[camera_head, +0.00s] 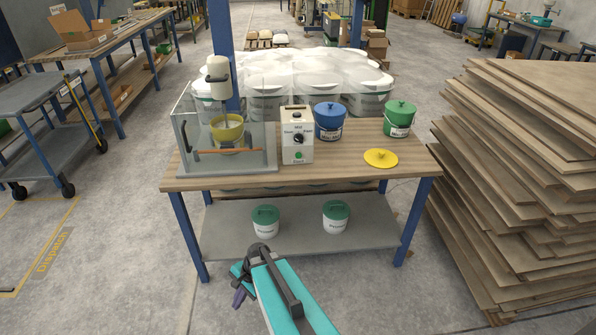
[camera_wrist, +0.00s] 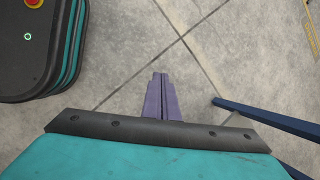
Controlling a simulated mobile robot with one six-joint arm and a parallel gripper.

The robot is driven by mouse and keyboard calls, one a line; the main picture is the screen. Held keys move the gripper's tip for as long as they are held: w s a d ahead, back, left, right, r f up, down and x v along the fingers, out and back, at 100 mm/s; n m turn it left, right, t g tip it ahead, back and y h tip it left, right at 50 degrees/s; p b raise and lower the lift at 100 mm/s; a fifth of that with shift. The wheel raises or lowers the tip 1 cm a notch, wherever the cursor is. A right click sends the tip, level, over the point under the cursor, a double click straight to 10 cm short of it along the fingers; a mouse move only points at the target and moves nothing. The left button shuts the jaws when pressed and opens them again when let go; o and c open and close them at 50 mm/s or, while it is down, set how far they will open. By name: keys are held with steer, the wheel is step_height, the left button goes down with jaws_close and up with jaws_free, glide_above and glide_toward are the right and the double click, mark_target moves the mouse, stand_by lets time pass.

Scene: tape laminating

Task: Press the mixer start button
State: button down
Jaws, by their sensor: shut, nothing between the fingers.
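The mixer (camera_head: 217,78) stands at the left of the workbench, with its white head over a yellow bowl (camera_head: 227,130). A clear-walled guard surrounds the bowl, with an orange bar across its front. The white control box (camera_head: 298,118) stands just right of the guard. It has a black knob (camera_head: 299,139) and, low on its front, a green round button (camera_head: 299,155). My gripper (camera_head: 239,298) hangs below and in front of the bench, well apart from the box. In the wrist view its purple fingers (camera_wrist: 160,76) are together, with nothing between them, pointing at the floor.
A blue-lidded bucket (camera_head: 330,120), a green-lidded bucket (camera_head: 399,118) and a yellow lid (camera_head: 380,158) sit on the bench (camera_head: 345,178). Two white tubs stand on its lower shelf (camera_head: 300,240). Stacked boards (camera_head: 500,170) are at right, a cart (camera_head: 35,125) at left.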

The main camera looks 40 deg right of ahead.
mark_target(299, 156)
steer(key=w+d+r+m+t+h, duration=0.1)
steer(key=w+d+r+m+t, duration=0.2)
steer(key=w+d+r+m, duration=0.55)
steer(key=w+d+r+m+t, duration=0.1)
steer(key=d+r+m+t, duration=0.4)
steer(key=d, duration=0.8)
steer(key=s+d+r+m+t+h+p, duration=0.1)
steer(key=d+r+m+h, duration=0.3)
steer(key=d+r, duration=1.2)
steer(key=s+d+m+t, duration=0.1)
steer(key=d+m, duration=0.2)
steer(key=m, duration=0.1)
steer(key=shift+s+d+r+t+p, duration=0.15)
steer(key=shift+d+r+t+p, duration=0.1)
steer(key=shift+t+p, duration=0.05)
steer(key=shift+d+m, duration=0.1)
steer(key=shift+m, duration=0.15)
steer(key=shift+w+d+f+b, duration=0.1)
steer(key=shift+w+d+b, duration=0.1)
steer(key=shift+w+d, duration=0.85)
steer(key=shift+w+d+b, duration=0.15)
steer(key=shift+w+d, duration=0.65)
steer(key=shift+w, duration=0.4)
steer(key=shift+w+d+p, duration=0.5)
steer(key=shift+w+d, duration=0.4)
steer(key=shift+w, duration=0.2)
steer(key=shift+w+d, duration=0.1)
steer(key=shift+w+d+p, duration=0.15)
steer(key=shift+w+p, duration=0.05)
steer(key=shift+p, duration=0.2)
